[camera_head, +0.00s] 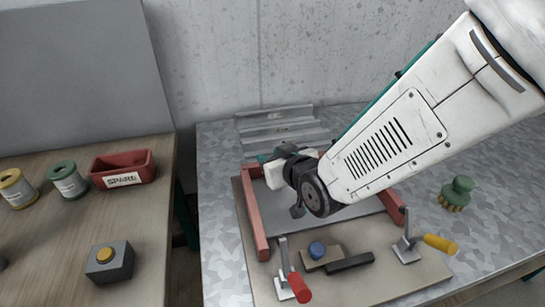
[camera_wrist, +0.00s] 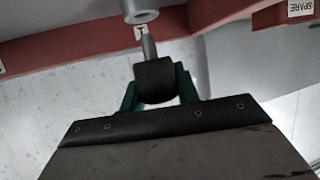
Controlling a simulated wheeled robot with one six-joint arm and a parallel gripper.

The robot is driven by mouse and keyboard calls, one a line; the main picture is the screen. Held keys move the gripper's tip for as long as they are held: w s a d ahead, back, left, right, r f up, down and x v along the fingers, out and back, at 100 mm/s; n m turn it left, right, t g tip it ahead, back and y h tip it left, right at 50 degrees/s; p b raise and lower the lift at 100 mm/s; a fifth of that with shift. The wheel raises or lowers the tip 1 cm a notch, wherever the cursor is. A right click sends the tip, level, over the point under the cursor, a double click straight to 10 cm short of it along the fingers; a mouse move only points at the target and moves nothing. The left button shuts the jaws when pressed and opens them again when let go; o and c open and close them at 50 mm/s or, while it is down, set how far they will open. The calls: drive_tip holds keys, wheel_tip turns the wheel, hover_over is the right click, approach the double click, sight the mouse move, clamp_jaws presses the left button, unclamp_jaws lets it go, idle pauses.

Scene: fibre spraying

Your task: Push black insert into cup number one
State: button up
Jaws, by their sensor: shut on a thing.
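My gripper (camera_wrist: 157,88) has teal fingers on both sides of a dark, rounded piece, which looks like the black insert (camera_wrist: 154,78). A grey pin (camera_wrist: 149,46) sticks out from its far end. A grey round cup (camera_wrist: 140,9) hangs at the top edge of the wrist view, partly cut off. A small label that seems to read 1 lies between cup and pin. The pin tip is close to the label; I cannot tell whether it touches the cup. In the head view my gripper (camera_head: 268,157) is mostly hidden behind my wrist, over the far left of the red frame.
The red frame (camera_head: 256,222) stands on a board with a red-handled clamp (camera_head: 299,287) and a yellow-handled clamp (camera_head: 438,243). A SPARE bin (camera_head: 122,169) sits on the left table.

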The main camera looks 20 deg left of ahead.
drive_tip(key=shift+f, duration=1.2)
drive_tip(key=o, duration=1.1)
